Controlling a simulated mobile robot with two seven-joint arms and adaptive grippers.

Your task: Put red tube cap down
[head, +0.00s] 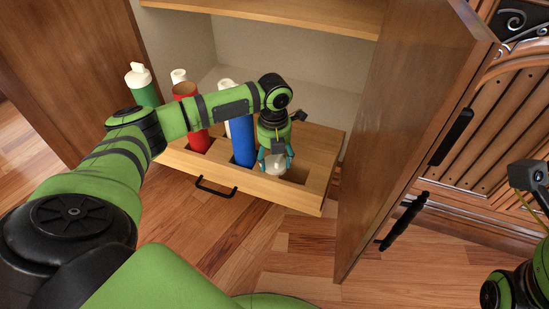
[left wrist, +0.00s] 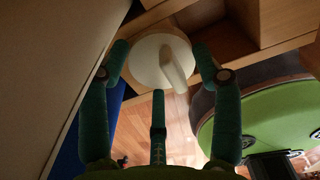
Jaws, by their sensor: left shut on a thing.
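My left gripper (head: 276,157) points down over the front right of the wooden drawer (head: 317,172). Its fingers are shut on a white round cap (head: 275,167) with a spout. The cap also shows between the fingertips in the left wrist view (left wrist: 160,60). I cannot tell whether it touches the drawer. The red tube (head: 192,125) stands upright in the drawer, left of my gripper, and its top looks open, with no cap on it. My right gripper's fingers are not in view.
A blue tube (head: 242,140) stands just left of my gripper. A green bottle (head: 143,88) and white-topped ones (head: 178,76) stand further left and back. An open cabinet door (head: 400,130) rises close to the right. An empty compartment (head: 297,172) lies beside the cap.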

